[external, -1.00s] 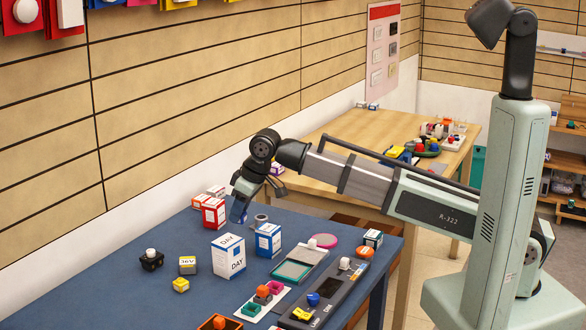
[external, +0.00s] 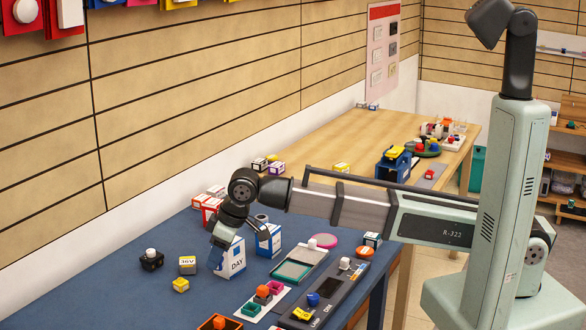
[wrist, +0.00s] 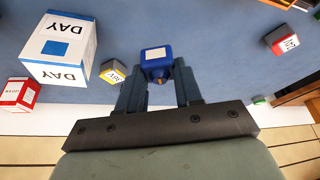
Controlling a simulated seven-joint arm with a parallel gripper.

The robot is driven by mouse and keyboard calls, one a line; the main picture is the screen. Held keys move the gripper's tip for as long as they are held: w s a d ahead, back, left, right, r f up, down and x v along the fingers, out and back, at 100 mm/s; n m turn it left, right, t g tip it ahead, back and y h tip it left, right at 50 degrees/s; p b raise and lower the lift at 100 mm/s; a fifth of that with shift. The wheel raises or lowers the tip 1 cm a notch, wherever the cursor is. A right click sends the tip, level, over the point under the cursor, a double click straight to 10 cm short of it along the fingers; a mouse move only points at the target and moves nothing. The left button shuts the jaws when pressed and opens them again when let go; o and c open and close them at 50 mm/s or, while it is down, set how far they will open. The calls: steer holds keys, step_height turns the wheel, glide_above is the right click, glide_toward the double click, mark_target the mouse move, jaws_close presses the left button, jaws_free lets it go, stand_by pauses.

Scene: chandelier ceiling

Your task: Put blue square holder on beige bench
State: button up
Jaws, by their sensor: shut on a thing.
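A small blue square holder (wrist: 157,60) with a white patch on its face is gripped between the two fingers of my gripper (wrist: 158,80) in the wrist view. In the external view my gripper (external: 222,240) hangs low over the blue table, in front of the white and blue DAY box. The holder (external: 215,257) shows only as a small blue patch at the fingertips there, and its height above the table cannot be told. The beige bench (external: 345,135) stands behind the blue table, along the wall, with bare wood in its middle.
The DAY box (external: 232,262), a blue and white box (external: 269,240) and red boxes (external: 211,207) stand close to my gripper.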

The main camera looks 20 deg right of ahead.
mark_target(215, 301)
steer(key=shift+f, duration=5.1)
steer(key=shift+f, duration=0.15)
steer(key=o, duration=1.1)
steer(key=v, duration=1.1)
steer(key=shift+r, duration=0.35)
steer(key=shift+o, duration=1.1)
steer(key=shift+d+r, duration=0.15)
steer(key=shift+r, duration=0.2)
